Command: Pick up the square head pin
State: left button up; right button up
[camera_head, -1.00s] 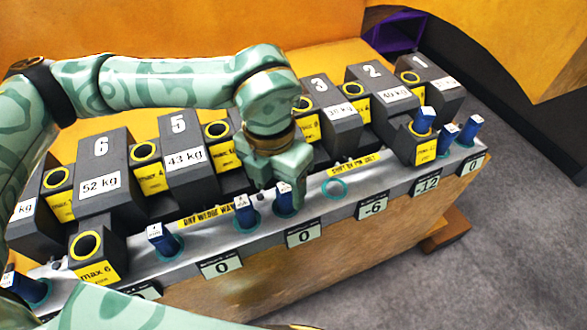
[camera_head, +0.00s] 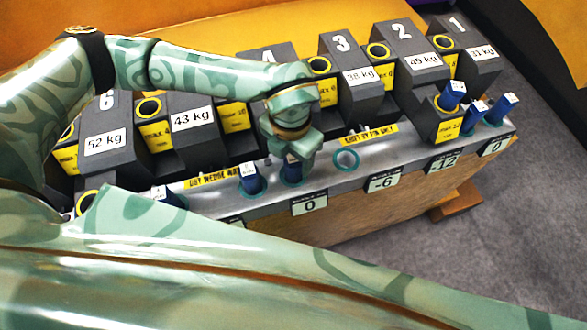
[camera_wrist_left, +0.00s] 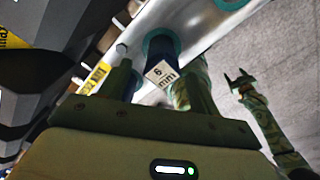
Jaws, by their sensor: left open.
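Several blue pins with white labelled heads stand in teal-ringed holes along the grey rail (camera_head: 395,170). One blue pin (camera_head: 292,173) stands directly below my left gripper (camera_head: 289,156) in the head view, its top partly hidden. In the left wrist view that pin (camera_wrist_left: 160,72) shows its square white label between the open fingers of my left gripper (camera_wrist_left: 160,88). I cannot tell whether the fingers touch it. Another blue pin (camera_head: 251,179) stands just left of it. My right gripper (camera_wrist_left: 238,80) appears in the left wrist view, off to the side, with its fingers apart.
Dark numbered weight blocks (camera_head: 345,85) line the back of the rail. An empty teal ring (camera_head: 346,160) lies right of the gripper. More blue pins (camera_head: 502,108) stand at the right end. My large green arm covers the front left. Grey floor (camera_head: 520,220) is clear at right.

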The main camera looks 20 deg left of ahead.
pick_arm(q)
jog(key=f, duration=0.4)
jog(key=shift+w+d+f, duration=0.2)
jog(key=shift+w+f, duration=0.05)
jog(key=shift+f, duration=0.1)
jog(key=shift+r, duration=0.1)
grip_shut()
pick_arm(e)
jog(key=shift+s+d+r, duration=0.1)
jog(key=shift+s+r, duration=0.15)
jog(key=shift+r, duration=0.05)
pick_arm(q)
notch_tip(320, 180, up, 9)
jog(key=shift+f, duration=0.1)
notch_tip(320, 180, up, 11)
jog(key=p, duration=0.4)
jog(key=shift+p, duration=0.4)
pick_arm(e)
notch_tip(320, 180, up, 4)
jog(key=shift+w+r, duration=0.1)
jog(key=shift+r, duration=0.05)
jog(key=shift+r, duration=0.15)
